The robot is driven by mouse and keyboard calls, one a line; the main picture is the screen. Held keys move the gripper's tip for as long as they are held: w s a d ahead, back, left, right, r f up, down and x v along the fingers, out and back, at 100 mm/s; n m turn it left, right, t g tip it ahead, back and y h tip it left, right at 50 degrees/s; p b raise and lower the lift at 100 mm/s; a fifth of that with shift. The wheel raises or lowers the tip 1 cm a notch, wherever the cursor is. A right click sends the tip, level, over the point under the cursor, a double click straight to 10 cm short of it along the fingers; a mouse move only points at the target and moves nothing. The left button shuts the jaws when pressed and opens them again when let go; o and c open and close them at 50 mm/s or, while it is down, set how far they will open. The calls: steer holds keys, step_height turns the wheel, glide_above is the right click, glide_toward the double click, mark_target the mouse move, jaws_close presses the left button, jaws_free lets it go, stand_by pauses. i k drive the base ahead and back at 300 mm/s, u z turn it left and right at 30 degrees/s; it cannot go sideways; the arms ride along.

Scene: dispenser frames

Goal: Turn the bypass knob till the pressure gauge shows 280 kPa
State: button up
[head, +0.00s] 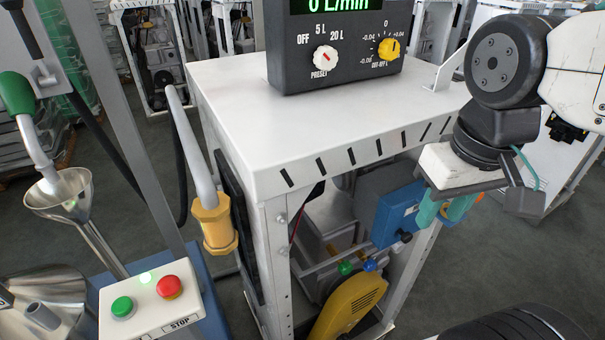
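No dial of a pressure gauge can be made out in the head view. A blue box (396,215) sits inside the open white cabinet, with a small black knob (405,237) on its lower right. I cannot tell whether this is the bypass knob. A green knob (345,268) and a blue knob (369,265) stand on the pipework to its lower left. My gripper (445,209) hangs at the cabinet's right front corner, right of the blue box. Its teal fingertips look apart, with nothing visible held between them.
The white cabinet top (235,95) carries a control box (342,50) with a white preset dial and a yellow cut-off dial. A yellow housing (350,302) fills the cabinet's lower part. A yellow-grey nozzle (217,225) hangs left. A start/stop panel (150,300) stands lower left.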

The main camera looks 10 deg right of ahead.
mark_target(397, 248)
steer(key=u, duration=0.9)
steer(key=k, duration=0.95)
steer(key=z, duration=1)
